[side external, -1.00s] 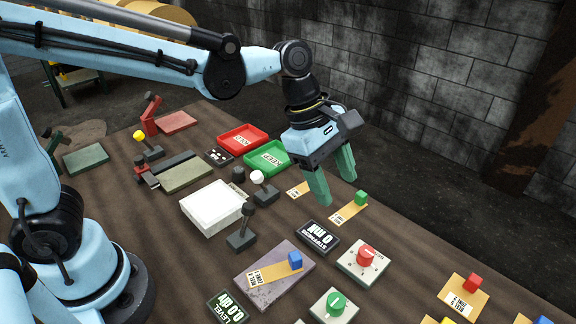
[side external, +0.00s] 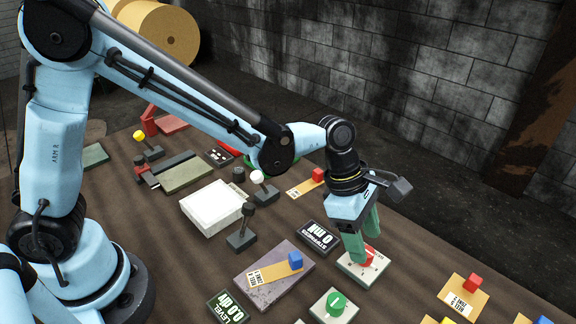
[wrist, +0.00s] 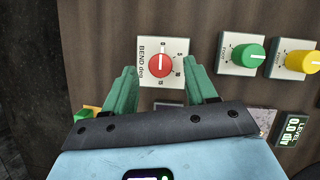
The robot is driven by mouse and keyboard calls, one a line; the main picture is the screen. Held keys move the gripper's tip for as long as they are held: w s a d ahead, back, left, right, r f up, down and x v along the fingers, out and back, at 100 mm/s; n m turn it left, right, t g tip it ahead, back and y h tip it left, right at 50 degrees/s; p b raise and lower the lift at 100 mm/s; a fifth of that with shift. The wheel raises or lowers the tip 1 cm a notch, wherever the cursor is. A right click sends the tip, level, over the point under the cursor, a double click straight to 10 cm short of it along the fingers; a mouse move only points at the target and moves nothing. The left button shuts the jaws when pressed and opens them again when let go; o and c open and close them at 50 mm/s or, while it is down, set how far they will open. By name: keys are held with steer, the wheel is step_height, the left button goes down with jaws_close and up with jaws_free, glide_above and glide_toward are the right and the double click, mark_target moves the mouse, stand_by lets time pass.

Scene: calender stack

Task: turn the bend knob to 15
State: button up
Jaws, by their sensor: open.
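The bend knob (wrist: 160,65) is a round red dial on a white plate marked "BEND deg" in the wrist view. Its white pointer line stands nearly vertical in that picture; the small scale numbers are hard to read. In the side view the red knob (side external: 369,257) sits low between my fingers and is partly hidden by them. My gripper (side external: 366,249) is open, pointing down over the knob's plate. In the wrist view its green fingers (wrist: 161,74) stand apart, one to each side of the dial, with gaps between them and the knob.
A green knob (wrist: 243,52) and a yellow knob (wrist: 297,60) stand beside the bend plate. A stiffness display (side external: 318,236) and a grey slab with a blue block (side external: 295,260) lie nearby. A white box (side external: 213,207) is farther left.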

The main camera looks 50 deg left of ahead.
steer(key=shift+x, duration=1.25)
steer(key=c, duration=1.1)
steer(key=shift+o, duration=0.2)
